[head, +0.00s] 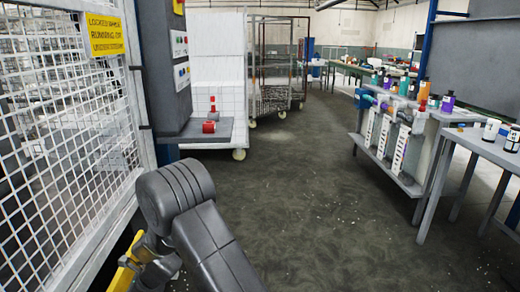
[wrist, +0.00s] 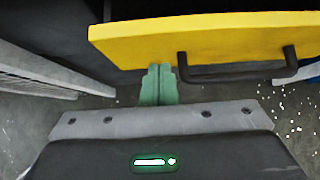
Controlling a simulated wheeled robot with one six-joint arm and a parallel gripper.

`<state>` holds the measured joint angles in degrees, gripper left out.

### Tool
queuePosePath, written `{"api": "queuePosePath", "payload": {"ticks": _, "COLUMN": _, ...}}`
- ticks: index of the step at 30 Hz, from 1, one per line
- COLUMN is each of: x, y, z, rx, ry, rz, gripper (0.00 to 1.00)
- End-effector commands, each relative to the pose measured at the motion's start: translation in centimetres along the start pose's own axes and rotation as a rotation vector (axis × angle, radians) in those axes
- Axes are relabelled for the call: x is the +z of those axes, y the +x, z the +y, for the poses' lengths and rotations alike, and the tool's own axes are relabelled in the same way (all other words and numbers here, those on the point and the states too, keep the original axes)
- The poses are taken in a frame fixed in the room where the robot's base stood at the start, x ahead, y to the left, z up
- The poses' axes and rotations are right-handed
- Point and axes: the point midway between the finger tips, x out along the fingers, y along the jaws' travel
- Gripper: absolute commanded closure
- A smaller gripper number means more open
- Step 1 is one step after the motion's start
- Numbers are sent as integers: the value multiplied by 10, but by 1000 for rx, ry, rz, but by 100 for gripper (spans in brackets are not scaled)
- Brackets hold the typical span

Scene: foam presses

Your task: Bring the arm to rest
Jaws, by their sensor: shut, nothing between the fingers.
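My arm reaches into the lower left of the head view, beside the white mesh fence. My gripper (wrist: 160,72) shows in the wrist view, with its green fingers shut together and nothing between them. Its fingertips are close to the lower edge of a yellow panel (wrist: 210,40) with a dark handle (wrist: 238,72). I cannot tell whether they touch it. In the head view my fingers are not clearly visible, and a bit of yellow (head: 124,272) shows at the bottom left by my arm.
The mesh fence (head: 75,130) stands close on the left. A grey control post (head: 165,70) has a ledge with a red button (head: 209,127). A wheeled mesh cart (head: 275,70) stands behind. A bench with bottles (head: 400,120) is on the right. The middle floor (head: 300,200) is clear.

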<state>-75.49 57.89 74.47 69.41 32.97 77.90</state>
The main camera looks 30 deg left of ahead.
Motion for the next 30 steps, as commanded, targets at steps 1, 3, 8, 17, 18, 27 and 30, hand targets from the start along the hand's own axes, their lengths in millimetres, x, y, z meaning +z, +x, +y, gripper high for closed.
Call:
{"api": "queuePosePath", "payload": {"ticks": 1, "x": -11, "y": -5, "z": -1, "rx": -3, "ry": 3, "rz": 0, "gripper": 100}}
{"api": "queuePosePath", "payload": {"ticks": 3, "x": -21, "y": -15, "z": -2, "rx": -4, "ry": 3, "rz": 1, "gripper": 100}}
{"api": "queuePosePath", "payload": {"ticks": 8, "x": -44, "y": -39, "z": -1, "rx": -3, "ry": 2, "rz": 0, "gripper": 100}}
{"api": "queuePosePath", "payload": {"ticks": 17, "x": -86, "y": -82, "z": -2, "rx": -3, "ry": 3, "rz": 0, "gripper": 100}}
{"api": "queuePosePath", "payload": {"ticks": 18, "x": -92, "y": -88, "z": -2, "rx": -4, "ry": 3, "rz": 0, "gripper": 100}}
{"api": "queuePosePath", "payload": {"ticks": 27, "x": -134, "y": -130, "z": -2, "rx": -4, "ry": 3, "rz": 0, "gripper": 100}}
{"api": "queuePosePath", "payload": {"ticks": 30, "x": -148, "y": -144, "z": -1, "rx": -5, "ry": 2, "rz": 0, "gripper": 100}}
